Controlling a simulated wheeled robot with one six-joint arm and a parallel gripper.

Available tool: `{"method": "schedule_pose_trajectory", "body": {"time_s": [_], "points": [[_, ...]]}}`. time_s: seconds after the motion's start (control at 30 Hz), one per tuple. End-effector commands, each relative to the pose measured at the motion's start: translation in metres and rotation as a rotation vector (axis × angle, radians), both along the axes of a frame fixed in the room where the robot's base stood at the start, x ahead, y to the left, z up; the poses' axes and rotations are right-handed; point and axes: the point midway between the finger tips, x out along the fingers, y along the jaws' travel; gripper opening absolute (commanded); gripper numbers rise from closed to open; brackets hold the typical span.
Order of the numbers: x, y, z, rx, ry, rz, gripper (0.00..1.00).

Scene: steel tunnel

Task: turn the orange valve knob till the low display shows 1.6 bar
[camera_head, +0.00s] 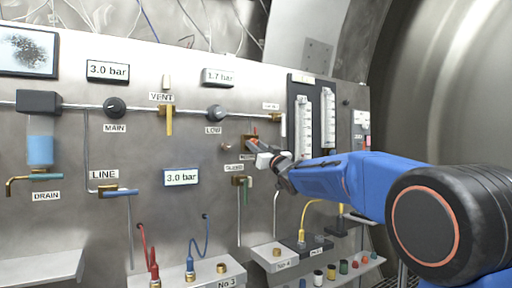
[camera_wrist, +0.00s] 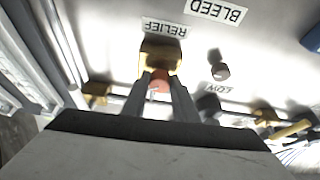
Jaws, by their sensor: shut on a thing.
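The orange valve knob (camera_wrist: 159,84) sits on a brass fitting (camera_wrist: 160,57) by the RELIEF label in the wrist view. My gripper (camera_wrist: 160,92) is shut on the knob, one finger on each side, and the fingers hide part of it. In the head view my gripper (camera_head: 262,152) reaches the panel from the right and mostly covers the knob. The low display (camera_head: 217,77) stands above the LOW knob (camera_head: 217,112) and reads 1.7 bar.
The main display (camera_head: 107,71) and the line display (camera_head: 181,177) both read 3.0 bar. Flow tubes (camera_head: 314,118) stand just right of my gripper. The green-handled BLEED valve (camera_head: 243,182) is just below it. A shelf with fittings (camera_head: 345,268) lies lower right.

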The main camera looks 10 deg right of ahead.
Motion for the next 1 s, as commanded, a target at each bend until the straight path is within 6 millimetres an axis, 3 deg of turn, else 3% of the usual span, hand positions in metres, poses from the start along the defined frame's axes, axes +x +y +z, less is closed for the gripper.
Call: {"method": "schedule_pose_trajectory", "body": {"time_s": [0.3,0.63,0.67,0.73,1.0], "points": [[0.0004,-0.0024,0.0017,-0.201,-0.067,0.000,0.04],[0.0001,-0.0020,0.0019,-0.220,-0.074,0.002,0.04],[0.0000,-0.0019,0.0019,-0.220,-0.074,0.002,0.28],[0.0001,-0.0020,0.0018,-0.219,-0.074,0.001,0.45],[0.0003,-0.0021,0.0010,-0.219,-0.072,0.001,0.45]]}}
